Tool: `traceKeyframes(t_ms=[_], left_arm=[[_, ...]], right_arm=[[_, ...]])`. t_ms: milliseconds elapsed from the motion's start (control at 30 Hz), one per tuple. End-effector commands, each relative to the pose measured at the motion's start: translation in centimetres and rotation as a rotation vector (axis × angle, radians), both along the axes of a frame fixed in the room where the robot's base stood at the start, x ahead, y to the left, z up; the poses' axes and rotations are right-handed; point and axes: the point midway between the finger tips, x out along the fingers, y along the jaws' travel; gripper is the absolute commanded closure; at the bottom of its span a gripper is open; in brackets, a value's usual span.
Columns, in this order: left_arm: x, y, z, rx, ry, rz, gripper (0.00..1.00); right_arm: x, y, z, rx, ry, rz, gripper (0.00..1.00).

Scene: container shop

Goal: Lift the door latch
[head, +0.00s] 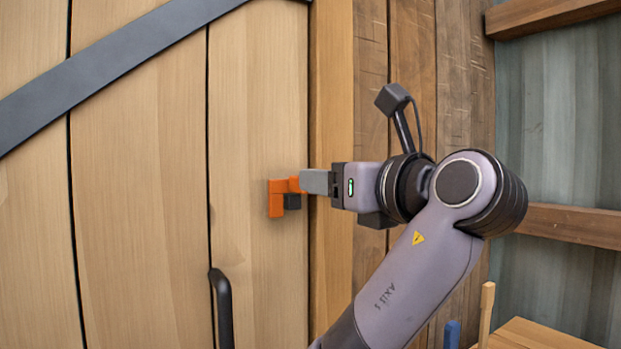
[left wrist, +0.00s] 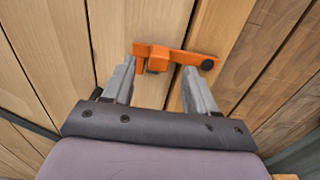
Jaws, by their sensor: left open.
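The orange door latch (head: 277,198) is on the light wooden door near its right edge, with a small dark block (head: 292,202) beside it. In the left wrist view the orange latch (left wrist: 180,55) lies across the gap between door and frame, with a round dark pivot (left wrist: 207,65) at its right end. My left gripper (head: 306,183) is at the latch and covers its right part in the head view. In the left wrist view its two fingers (left wrist: 160,78) are apart, just below the latch bar; contact cannot be told. My right gripper is not in view.
A black door handle (head: 222,310) is below and left of the latch. A dark diagonal strap (head: 90,68) crosses the upper door. At lower right are a wooden surface (head: 540,336) and upright blue (head: 452,335) and wooden (head: 486,310) pieces.

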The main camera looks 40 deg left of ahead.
Motion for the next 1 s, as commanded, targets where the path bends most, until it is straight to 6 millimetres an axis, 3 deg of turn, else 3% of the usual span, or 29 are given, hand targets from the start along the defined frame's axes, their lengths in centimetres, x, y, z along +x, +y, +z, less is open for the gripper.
traceKeyframes(t_ms=[200,400,733,767,900,933,1000], left_arm=[[1.3,3.3,0.1,0.0,0.001,0.003,0.43],[2.2,5.3,0.0,-0.001,0.0,0.001,0.43],[2.4,5.7,-0.1,0.0,-0.001,-0.002,0.43],[2.4,5.7,-0.1,0.0,-0.001,-0.002,0.49],[2.4,5.7,-0.1,0.0,-0.001,-0.001,0.95],[2.4,5.7,-0.1,0.0,-0.001,-0.001,1.0],[2.4,5.7,-0.1,0.0,-0.001,-0.001,1.0]], right_arm=[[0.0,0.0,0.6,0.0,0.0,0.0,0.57],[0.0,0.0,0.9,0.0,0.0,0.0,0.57],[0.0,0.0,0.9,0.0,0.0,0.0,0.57],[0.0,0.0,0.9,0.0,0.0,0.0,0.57],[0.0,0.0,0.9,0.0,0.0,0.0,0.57],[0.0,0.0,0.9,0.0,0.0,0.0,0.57],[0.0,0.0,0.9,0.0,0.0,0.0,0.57]])
